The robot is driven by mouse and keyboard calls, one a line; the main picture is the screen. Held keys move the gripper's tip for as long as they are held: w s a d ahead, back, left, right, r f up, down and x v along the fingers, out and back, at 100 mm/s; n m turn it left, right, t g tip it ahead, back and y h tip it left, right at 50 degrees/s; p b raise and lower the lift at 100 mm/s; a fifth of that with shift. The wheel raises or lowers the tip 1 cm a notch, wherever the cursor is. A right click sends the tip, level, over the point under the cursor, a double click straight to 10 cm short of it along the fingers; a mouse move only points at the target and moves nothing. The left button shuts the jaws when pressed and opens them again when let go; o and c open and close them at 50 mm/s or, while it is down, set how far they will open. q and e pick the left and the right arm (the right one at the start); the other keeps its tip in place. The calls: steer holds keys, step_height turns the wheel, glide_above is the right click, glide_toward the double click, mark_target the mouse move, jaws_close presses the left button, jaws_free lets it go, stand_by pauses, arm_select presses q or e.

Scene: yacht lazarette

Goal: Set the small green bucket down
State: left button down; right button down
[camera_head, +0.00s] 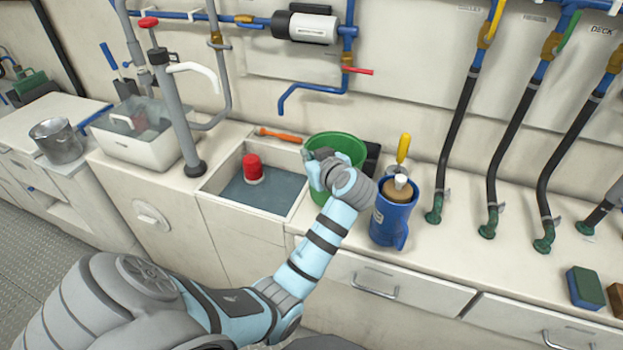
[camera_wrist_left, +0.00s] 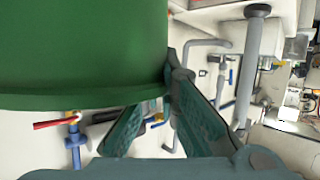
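The small green bucket (camera_head: 340,141) is upright at the counter between the sink and a blue jug in the head view. My left gripper (camera_head: 318,162) is at its near left rim. In the left wrist view the bucket (camera_wrist_left: 80,45) fills the upper left. The fingers of my left gripper (camera_wrist_left: 158,98) straddle its wall: one tip is hidden behind the rim, the other lies against the outer edge. The gripper looks shut on the wall. My arm hides most of the bucket's base, so I cannot tell whether it touches the counter. My right gripper is not in view.
A sink (camera_head: 236,189) holding a red-topped object (camera_head: 252,167) lies left. The blue jug (camera_head: 391,212) with a yellow-handled tool stands close right. An orange-handled tool (camera_head: 281,135) lies behind the sink. The counter (camera_head: 450,245) right of the jug is clear up to the hoses.

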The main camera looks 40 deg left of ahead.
arm_select(q)
step_height(320, 180, down, 5)
steer(key=shift+r+b, duration=0.2)
steer(key=shift+b, duration=0.45)
steer(key=shift+f, duration=0.1)
steer(key=c, duration=1.8)
jaws_free()
steer(key=p+v, duration=0.2)
steer(key=v, duration=0.5)
steer(key=shift+s+d+r, duration=0.15)
steer(key=shift+d+r, duration=0.05)
steer(key=shift+d, duration=0.1)
steer(key=shift+a, duration=0.1)
